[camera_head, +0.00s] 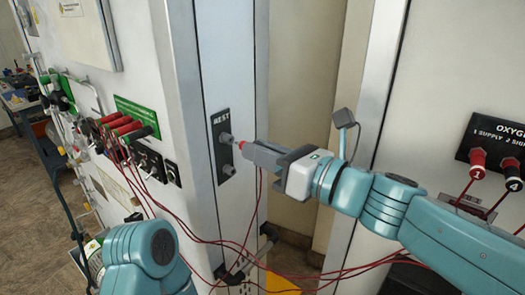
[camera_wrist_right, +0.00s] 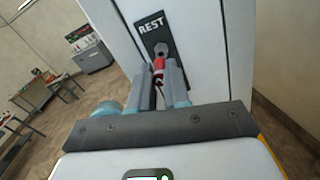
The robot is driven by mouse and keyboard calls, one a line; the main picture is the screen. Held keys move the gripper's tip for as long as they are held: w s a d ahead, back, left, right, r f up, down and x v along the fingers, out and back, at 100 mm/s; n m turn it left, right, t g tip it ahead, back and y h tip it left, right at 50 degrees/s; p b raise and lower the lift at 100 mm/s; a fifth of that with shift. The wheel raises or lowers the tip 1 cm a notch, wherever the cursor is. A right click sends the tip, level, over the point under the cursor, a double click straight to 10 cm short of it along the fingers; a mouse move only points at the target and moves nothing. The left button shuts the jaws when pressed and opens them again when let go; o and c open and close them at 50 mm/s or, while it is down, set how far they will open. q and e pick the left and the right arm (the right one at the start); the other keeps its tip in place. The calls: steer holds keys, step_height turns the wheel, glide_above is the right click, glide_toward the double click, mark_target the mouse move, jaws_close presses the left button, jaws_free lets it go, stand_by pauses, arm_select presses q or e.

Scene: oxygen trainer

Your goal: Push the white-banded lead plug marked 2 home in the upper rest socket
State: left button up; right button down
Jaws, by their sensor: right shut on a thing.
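My right gripper (camera_head: 252,149) is shut on a red lead plug (camera_head: 241,144) in front of the dark REST plate (camera_head: 219,122). The plug points at the upper rest socket (camera_head: 226,138), a grey fitting, and its front end is at or very near the socket mouth. In the right wrist view the red plug (camera_wrist_right: 158,64) sits between the fingers (camera_wrist_right: 164,80), in line with the grey socket (camera_wrist_right: 160,48) under the word REST. I cannot tell how deep it sits, and no 2 is legible. The lower rest socket (camera_head: 229,170) looks empty. My left gripper is out of view.
Several red and dark plugs (camera_head: 122,127) with red leads fill a panel at the left. An OXYGEN panel (camera_head: 495,150) with plugs marked 1 and 4 is at the right. Red leads hang below my right arm. A grey cap-like part (camera_head: 344,118) stands above my right wrist.

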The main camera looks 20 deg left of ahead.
steer(key=shift+x, duration=0.95)
steer(key=shift+w+a, duration=0.1)
steer(key=shift+a, duration=0.15)
steer(key=c, duration=1)
jaws_free()
steer(key=b+v, duration=0.2)
steer(key=v, duration=1.4)
steer(key=shift+d+b, duration=0.1)
steer(key=shift+b, duration=0.2)
